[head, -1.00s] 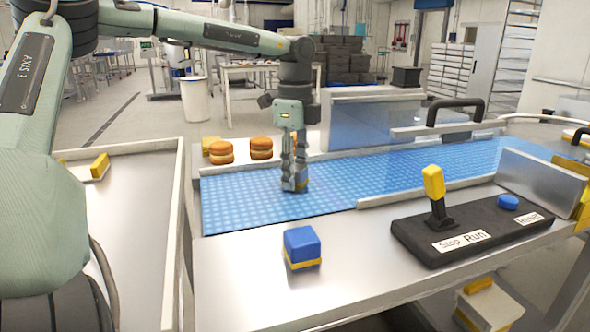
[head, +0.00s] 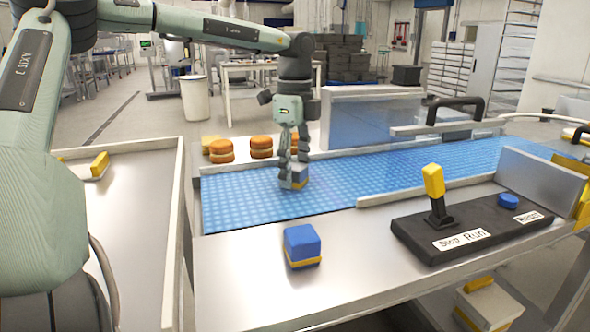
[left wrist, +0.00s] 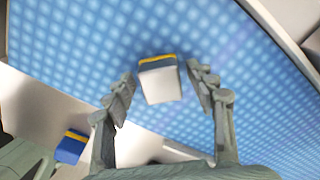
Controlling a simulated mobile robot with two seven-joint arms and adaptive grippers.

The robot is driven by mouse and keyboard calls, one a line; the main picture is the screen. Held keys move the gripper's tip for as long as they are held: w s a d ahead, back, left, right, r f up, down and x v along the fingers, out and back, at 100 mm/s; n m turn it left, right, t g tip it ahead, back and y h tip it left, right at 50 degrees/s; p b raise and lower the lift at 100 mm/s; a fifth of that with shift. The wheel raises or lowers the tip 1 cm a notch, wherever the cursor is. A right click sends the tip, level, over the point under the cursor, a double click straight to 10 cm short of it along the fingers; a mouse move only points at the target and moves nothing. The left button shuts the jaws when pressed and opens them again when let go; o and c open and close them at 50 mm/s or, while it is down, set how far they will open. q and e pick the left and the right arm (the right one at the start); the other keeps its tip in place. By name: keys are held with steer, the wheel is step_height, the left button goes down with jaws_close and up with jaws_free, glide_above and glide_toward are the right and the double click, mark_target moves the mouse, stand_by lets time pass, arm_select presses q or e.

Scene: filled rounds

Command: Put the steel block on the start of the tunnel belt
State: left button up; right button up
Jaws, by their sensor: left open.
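The steel block (head: 301,174) sits on the near-left part of the blue tunnel belt (head: 240,200), partly hidden by my left gripper (head: 293,180) in the head view. In the left wrist view the block (left wrist: 160,82) shows a pale grey face with a yellow band and a dark blue edge. It lies between the two spread fingers of my left gripper (left wrist: 164,98), with a gap on each side. The left gripper is open. My right gripper is not in view.
A blue block with a yellow base (head: 302,246) stands on the steel table in front of the belt. A black control box (head: 440,240) with a yellow lever is at right. Burger-like rounds (head: 221,151) lie behind the belt. The clear tunnel (head: 372,120) stands farther right.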

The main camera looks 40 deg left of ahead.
mark_target(295, 166)
arm_select(q)
step_height(295, 166, up, 10)
steer(key=shift+r, duration=0.85)
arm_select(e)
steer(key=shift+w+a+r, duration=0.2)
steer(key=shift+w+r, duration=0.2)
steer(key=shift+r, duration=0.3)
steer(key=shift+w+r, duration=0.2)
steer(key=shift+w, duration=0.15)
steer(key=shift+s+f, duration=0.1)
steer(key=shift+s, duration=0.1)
